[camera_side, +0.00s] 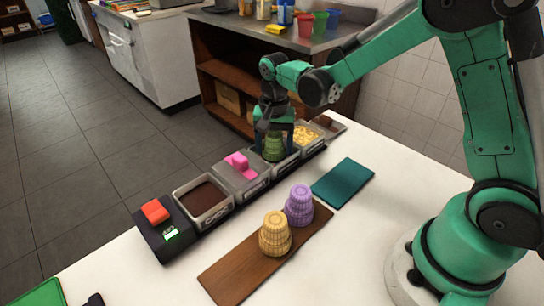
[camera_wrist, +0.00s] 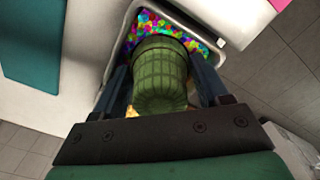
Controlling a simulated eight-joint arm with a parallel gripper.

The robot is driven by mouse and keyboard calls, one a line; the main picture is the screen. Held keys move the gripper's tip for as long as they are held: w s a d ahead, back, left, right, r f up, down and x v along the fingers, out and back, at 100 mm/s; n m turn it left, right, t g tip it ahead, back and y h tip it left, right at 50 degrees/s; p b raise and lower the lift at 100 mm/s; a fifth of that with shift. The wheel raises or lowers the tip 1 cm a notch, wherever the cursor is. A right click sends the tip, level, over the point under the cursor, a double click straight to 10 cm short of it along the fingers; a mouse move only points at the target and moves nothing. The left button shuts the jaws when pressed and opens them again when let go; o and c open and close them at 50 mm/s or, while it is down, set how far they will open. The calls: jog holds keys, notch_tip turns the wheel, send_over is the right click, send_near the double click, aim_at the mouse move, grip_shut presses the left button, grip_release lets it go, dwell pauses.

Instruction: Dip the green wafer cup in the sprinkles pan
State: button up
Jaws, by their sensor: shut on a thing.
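The green wafer cup (camera_side: 273,148) is held in my gripper (camera_side: 273,135) over one pan of the topping row. In the wrist view the green cup (camera_wrist: 160,75) sits between the two fingers of my gripper (camera_wrist: 166,88). The sprinkles pan (camera_wrist: 225,12) shows behind the cup, with multicoloured sprinkles (camera_wrist: 190,38) around its far end. From the side the pan is mostly hidden by the gripper and cup. I cannot tell whether the cup touches the sprinkles.
A yellow cup (camera_side: 275,236) and a purple cup (camera_side: 299,204) stand on a wooden board (camera_side: 232,283). A teal mat (camera_side: 343,183) lies nearby.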

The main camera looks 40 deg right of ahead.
aim_at(274, 134)
dwell(0.4)
jog(key=shift+r, duration=2)
jog(key=shift+r, duration=0.1)
jog(key=shift+r, duration=2.2)
